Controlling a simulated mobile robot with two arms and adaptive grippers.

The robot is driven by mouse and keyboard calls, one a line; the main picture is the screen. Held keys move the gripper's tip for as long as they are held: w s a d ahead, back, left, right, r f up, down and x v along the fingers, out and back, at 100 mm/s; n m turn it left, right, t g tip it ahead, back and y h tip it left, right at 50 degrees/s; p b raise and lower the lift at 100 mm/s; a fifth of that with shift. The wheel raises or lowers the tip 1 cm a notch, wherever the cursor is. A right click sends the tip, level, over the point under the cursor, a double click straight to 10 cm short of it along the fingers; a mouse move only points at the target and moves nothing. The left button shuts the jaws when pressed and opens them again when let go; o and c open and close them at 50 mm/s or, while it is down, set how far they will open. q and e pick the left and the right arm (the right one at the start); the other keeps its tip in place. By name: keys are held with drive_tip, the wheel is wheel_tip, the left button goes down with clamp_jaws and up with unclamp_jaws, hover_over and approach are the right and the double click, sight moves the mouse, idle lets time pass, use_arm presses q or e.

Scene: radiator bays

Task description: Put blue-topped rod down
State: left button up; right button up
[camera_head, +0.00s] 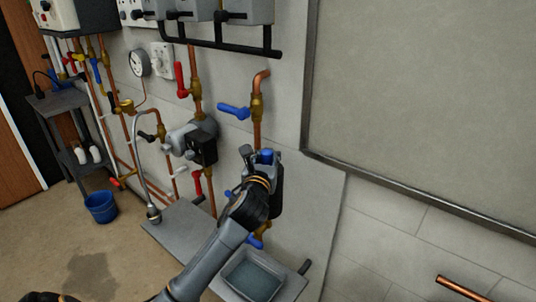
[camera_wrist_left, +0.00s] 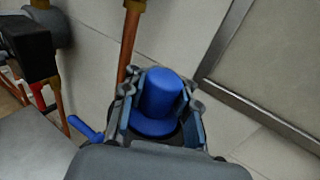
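The lower part of the rod is hidden by the gripper. The gripper is in front of the wall pipes, above a grey tray (camera_head: 254,280) with a bluish inside. My right gripper is not in view.
A copper pipe with a blue lever valve (camera_head: 235,111) runs down the wall close behind the gripper. A grey pump (camera_head: 192,137) is to its left. A large framed panel (camera_head: 425,100) fills the upper right. A blue bucket (camera_head: 101,206) stands on the floor at left.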

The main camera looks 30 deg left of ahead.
use_arm(q)
drive_tip(key=o, duration=0.5)
drive_tip(key=shift+r, duration=0.2)
drive_tip(key=b+v, duration=0.1)
drive_tip(key=v, duration=1.1)
